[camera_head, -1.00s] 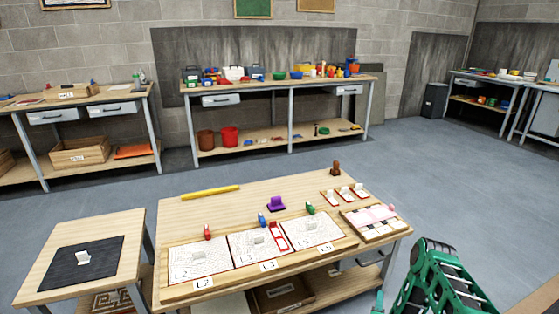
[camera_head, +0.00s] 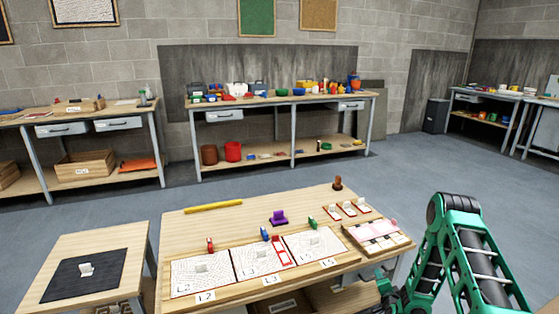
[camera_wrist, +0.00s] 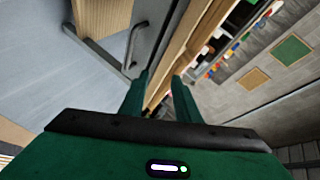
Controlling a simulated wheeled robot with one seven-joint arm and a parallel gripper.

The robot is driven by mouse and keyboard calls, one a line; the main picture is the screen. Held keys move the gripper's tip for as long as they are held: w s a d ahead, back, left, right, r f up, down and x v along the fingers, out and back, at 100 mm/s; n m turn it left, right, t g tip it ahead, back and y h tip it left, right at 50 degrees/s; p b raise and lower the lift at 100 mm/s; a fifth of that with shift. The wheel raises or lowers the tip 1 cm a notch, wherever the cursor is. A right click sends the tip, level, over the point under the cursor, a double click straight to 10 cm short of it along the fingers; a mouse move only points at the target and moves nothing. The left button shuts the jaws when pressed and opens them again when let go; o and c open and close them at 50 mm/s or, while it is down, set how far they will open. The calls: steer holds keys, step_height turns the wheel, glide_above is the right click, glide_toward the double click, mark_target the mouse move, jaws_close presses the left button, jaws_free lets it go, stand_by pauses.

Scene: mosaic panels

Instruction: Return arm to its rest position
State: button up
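My green arm (camera_head: 462,250) is folded at the right of the head view, beside the right end of the work table (camera_head: 335,197). In the wrist view my gripper (camera_wrist: 160,82) shows two green fingers with a gap between them and nothing held. The fingers point out over the floor toward the far bench, and the wrist view is tilted. The head view does not clearly show the fingertips.
The work table holds white panels (camera_head: 202,274), a purple piece (camera_head: 279,218), a yellow bar (camera_head: 213,206) and a pink-topped tray (camera_head: 372,238). A small table with a black mat (camera_head: 70,282) stands at left. Blue floor (camera_head: 430,170) behind is clear.

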step_height(320, 180, up, 15)
steer(key=d+n+g+y, duration=0.1)
steer(key=d+n+g, duration=0.15)
steer(key=n, duration=0.25)
steer(key=s+d+r+n+g, duration=0.3)
steer(key=s+r+g, duration=0.2)
steer(key=s+r, duration=0.95)
steer(key=s+a+r+g, duration=0.2)
steer(key=s+r, duration=0.2)
steer(key=s, duration=0.8)
steer(key=s+a+r+g+y, duration=0.1)
steer(key=s+r, duration=0.4)
steer(key=s, duration=0.8)
steer(key=s+a+r+g, duration=0.2)
steer(key=s+r+g, duration=0.1)
steer(key=s, duration=0.9)
steer(key=shift+s+a+r, duration=0.3)
steer(key=shift+a+r, duration=0.1)
steer(key=shift+r, duration=0.5)
steer(key=shift+w+f+g, duration=0.25)
steer(key=shift+w, duration=0.35)
